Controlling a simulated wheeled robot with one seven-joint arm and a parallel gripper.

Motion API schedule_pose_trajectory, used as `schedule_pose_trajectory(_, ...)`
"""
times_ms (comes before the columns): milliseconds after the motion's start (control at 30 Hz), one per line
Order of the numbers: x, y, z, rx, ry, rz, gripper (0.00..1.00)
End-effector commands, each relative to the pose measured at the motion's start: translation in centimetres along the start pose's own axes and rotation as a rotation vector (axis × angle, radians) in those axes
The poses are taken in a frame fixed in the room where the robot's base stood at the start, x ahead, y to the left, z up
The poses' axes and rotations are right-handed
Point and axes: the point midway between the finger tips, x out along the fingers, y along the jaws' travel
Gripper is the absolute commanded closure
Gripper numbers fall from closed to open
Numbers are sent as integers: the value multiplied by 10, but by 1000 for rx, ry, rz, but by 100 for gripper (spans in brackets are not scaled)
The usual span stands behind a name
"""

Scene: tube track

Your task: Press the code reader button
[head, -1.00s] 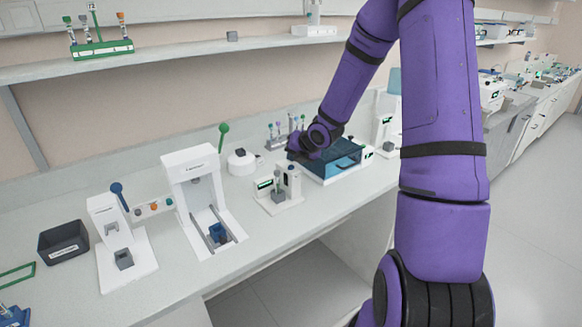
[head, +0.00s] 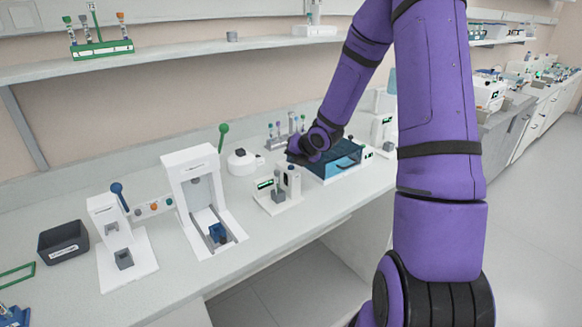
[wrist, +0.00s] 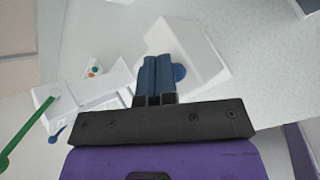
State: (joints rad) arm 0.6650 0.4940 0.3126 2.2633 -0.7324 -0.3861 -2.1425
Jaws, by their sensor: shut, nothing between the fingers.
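The code reader appears to be the small white unit (head: 268,198) with a green-lit display and a short dark-capped post, a grey block in front of the post. In the head view my gripper (head: 294,157) is at the end of the purple arm, just behind and above this unit; its fingers are hard to make out there. In the wrist view my gripper (wrist: 158,62) is shut and empty, its blue fingers together.
A blue-lidded box (head: 340,160) stands right of the reader. Further left are a blue-levered unit (head: 118,195) and a dark bin (head: 63,243).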

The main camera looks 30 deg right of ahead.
Motion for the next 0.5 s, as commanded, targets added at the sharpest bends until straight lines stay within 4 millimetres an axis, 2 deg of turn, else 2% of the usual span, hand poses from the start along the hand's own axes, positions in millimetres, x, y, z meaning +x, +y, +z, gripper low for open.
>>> schedule_pose_trajectory(500,4,-3,-3,0,1,0,100)
